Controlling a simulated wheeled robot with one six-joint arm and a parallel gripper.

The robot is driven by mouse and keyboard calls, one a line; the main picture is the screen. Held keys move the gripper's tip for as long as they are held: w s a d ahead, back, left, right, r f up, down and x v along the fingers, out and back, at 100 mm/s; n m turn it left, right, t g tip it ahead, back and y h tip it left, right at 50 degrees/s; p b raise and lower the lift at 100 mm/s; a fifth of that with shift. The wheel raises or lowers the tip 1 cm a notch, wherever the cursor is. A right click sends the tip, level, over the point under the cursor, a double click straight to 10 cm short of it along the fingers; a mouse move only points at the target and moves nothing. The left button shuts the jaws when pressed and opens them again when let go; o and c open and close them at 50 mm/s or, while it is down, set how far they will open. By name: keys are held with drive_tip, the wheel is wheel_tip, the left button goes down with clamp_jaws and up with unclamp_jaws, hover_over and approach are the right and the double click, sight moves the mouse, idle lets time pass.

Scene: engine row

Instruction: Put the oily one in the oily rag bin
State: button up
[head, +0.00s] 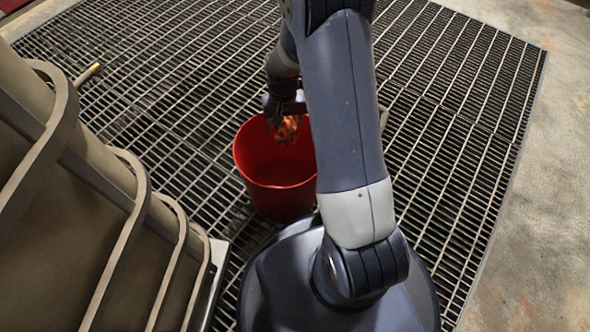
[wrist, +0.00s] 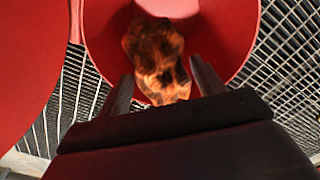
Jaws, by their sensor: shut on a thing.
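An orange rag with dark stains (head: 288,130) shows in the head view at the mouth of a red bin (head: 275,186). My gripper (head: 287,108) is shut on the rag and holds it over the bin's opening. In the wrist view the stained rag (wrist: 156,58) hangs beyond the two fingers of my gripper (wrist: 158,88), with the red inside of the bin (wrist: 222,35) behind it. My arm covers the right part of the bin in the head view. No label on the bin can be seen.
The bin stands on a metal floor grating (head: 450,95). A large tan engine casing with curved ribs (head: 75,215) fills the left side, close to the bin. Bare concrete (head: 545,210) lies at the right. Another red surface (wrist: 25,60) shows at the left of the wrist view.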

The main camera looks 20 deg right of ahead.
drive_tip(key=shift+f+b, duration=0.85)
drive_tip(key=shift+f, duration=0.7)
drive_tip(key=o, duration=1)
drive_tip(key=shift+o, duration=0.2)
wheel_tip(320, 180, up, 11)
drive_tip(key=p, duration=0.4)
drive_tip(key=shift+f, duration=0.15)
